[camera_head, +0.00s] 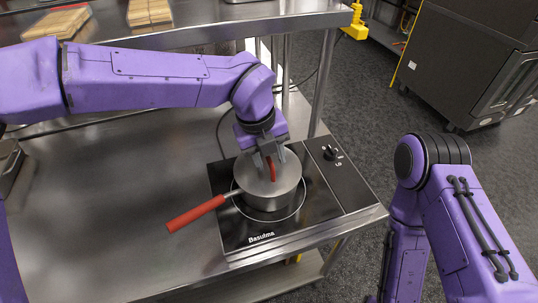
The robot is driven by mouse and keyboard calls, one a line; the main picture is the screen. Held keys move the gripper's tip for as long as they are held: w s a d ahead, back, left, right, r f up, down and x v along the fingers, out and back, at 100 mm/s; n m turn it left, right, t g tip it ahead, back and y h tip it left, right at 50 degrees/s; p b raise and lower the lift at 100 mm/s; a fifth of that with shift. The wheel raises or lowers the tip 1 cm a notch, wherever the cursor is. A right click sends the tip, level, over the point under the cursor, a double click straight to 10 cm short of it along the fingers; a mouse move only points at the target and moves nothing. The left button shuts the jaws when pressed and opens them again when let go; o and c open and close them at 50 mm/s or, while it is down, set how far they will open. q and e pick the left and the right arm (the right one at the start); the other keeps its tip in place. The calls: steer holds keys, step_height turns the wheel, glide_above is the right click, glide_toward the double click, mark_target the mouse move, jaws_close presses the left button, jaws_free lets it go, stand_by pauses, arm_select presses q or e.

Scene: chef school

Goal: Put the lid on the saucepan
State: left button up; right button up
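The saucepan (267,202) is metal with a long red handle (196,213) that points to the lower left. It stands on the black hob. The metal lid (285,181) lies over the saucepan's top and looks roughly level. Its red knob (271,169) stands up in the middle. My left gripper (269,162) points down at the knob, with its fingers around it. The fingers partly hide the knob, but they look closed on it. My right arm is at the right side, over the floor, and its gripper is out of view.
The black hob (240,226) has a control knob (331,153) at its back right and sits near the table's right end. The steel table (110,210) is mostly bare to the left. A raised shelf (180,38) runs along the back with wooden boards (58,22).

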mark_target(259, 173)
arm_select(q)
steer(key=shift+r, duration=0.1)
steer(key=shift+r+p, duration=0.65)
step_height(259, 173, up, 12)
steer(key=a+b, duration=0.2)
steer(key=shift+s+f, duration=0.25)
steer(key=shift+s, duration=0.1)
steer(key=shift+a, duration=0.1)
stand_by(1.4)
